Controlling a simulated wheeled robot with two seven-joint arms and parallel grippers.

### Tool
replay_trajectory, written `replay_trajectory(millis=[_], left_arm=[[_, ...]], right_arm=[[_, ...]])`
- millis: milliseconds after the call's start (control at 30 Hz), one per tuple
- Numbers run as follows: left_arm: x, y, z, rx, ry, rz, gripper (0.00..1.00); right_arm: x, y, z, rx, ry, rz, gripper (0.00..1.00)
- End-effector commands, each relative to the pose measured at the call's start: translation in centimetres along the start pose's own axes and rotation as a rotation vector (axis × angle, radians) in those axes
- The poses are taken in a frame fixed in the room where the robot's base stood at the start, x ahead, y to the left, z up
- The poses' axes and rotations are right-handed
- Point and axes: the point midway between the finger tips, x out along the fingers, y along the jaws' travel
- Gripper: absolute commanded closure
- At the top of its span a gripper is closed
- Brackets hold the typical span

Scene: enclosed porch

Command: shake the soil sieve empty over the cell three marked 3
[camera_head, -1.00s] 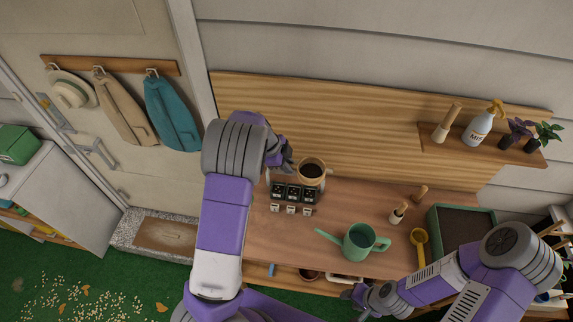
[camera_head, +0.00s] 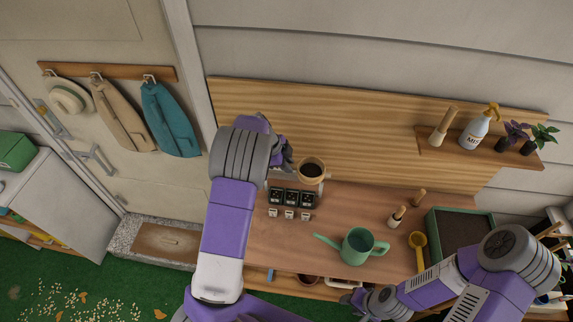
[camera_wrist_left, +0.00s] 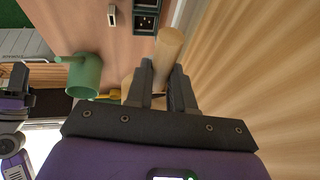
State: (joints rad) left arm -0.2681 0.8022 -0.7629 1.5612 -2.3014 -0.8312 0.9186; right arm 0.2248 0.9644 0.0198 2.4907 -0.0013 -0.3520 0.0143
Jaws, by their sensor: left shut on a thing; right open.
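My left gripper (camera_head: 288,164) is shut on the soil sieve (camera_head: 312,169), a round, light-wood-rimmed vessel with dark soil in it. The sieve is held up near the back of the bench, just behind and above the right end of the cell row in the head view. Three small black cells stand in a row; the rightmost (camera_head: 307,200) is nearest the sieve. Pale number tags stand in front, too small to read surely. In the left wrist view a pale wooden piece of the sieve (camera_wrist_left: 169,45) sits between the fingers. My right gripper (camera_head: 362,299) is open and empty at the bench's front edge.
A green watering can (camera_head: 358,246) stands on the bench (camera_head: 270,235), right of the cells. Further right are a dibber in a pale holder (camera_head: 397,216), a yellow scoop (camera_head: 418,243) and a green soil tray (camera_head: 432,228). A wooden board backs the bench.

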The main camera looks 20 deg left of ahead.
Motion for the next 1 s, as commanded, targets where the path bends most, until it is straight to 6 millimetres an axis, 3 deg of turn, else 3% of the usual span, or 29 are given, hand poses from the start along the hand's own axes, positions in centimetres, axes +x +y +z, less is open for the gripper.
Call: replay_trajectory(millis=[300, 533, 833, 1000], left_arm=[[0.0, 0.0, 0.0, 0.0, 0.0, 0.0, 1.0], [-0.3, 1.5, -0.2, 0.0, 0.001, 0.0, 1.0], [0.2, -1.1, 0.1, 0.001, 0.0, -0.001, 1.0], [-0.1, 0.3, -0.1, 0.0, 0.002, 0.001, 1.0]], right_arm=[[0.0, 0.0, 0.0, 0.0, 0.0, 0.0, 0.57], [0.0, 0.0, 0.0, 0.0, 0.0, 0.0, 0.57], [0.0, 0.0, 0.0, 0.0, 0.0, 0.0, 0.57], [0.0, 0.0, 0.0, 0.0, 0.0, 0.0, 0.57]])
